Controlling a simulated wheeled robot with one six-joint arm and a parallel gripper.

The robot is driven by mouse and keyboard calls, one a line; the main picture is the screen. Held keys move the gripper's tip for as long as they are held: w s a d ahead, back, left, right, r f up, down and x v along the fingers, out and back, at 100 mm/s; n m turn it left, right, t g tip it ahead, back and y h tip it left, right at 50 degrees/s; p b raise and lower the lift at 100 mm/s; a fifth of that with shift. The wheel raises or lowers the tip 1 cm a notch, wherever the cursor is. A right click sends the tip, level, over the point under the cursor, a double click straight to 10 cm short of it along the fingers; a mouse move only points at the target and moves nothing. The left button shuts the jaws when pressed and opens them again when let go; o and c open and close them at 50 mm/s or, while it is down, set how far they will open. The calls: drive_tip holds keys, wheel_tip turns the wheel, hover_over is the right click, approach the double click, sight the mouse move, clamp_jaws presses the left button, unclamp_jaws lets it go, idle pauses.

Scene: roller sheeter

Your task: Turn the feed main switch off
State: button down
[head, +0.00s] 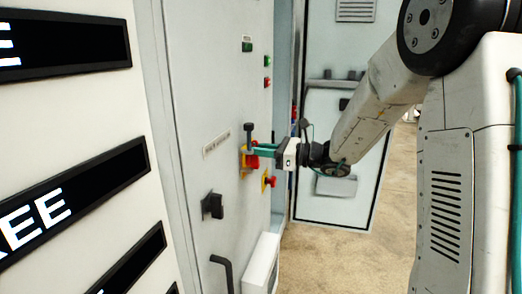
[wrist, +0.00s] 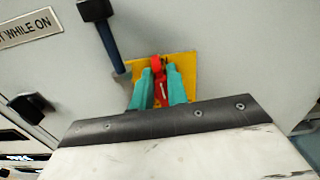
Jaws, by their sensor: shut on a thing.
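The feed main switch is a red rotary handle (wrist: 157,65) on a yellow plate (wrist: 182,70), set on a grey cabinet door. My gripper (wrist: 160,82) has teal fingers shut on the red handle. In the wrist view the handle shows between the fingertips and its lower part is partly hidden by them. In the head view my gripper (head: 256,152) reaches from the right to the yellow plate (head: 243,160), and the fingers hide much of the red handle (head: 253,162).
A black-headed lever with a blue shaft (wrist: 108,35) stands out close beside the plate. A black knob (head: 212,206) sits lower left on the door, and a red button on yellow (head: 268,181) is just below right. Open floor (head: 330,255) lies behind.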

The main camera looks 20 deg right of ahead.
drive_tip(key=n, duration=0.2)
drive_tip(key=s+f+n, duration=0.1)
drive_tip(key=n, duration=0.1)
drive_tip(key=a+n, duration=0.1)
drive_tip(key=n, duration=0.1)
drive_tip(key=shift+s+f, duration=0.15)
drive_tip(key=shift+s, duration=0.05)
drive_tip(key=n, duration=0.4)
drive_tip(key=f+n, duration=0.1)
drive_tip(key=shift+s+a+n, duration=0.2)
drive_tip(key=shift+s+n, duration=0.15)
drive_tip(key=shift+n, duration=0.05)
drive_tip(key=n, duration=0.3)
drive_tip(key=shift+f, duration=0.3)
drive_tip(key=shift+f+n, duration=0.15)
drive_tip(key=shift+n, duration=1.05)
drive_tip(key=c, duration=1.4)
unclamp_jaws()
drive_tip(key=shift+w+d, duration=0.1)
drive_tip(key=shift+w, duration=0.05)
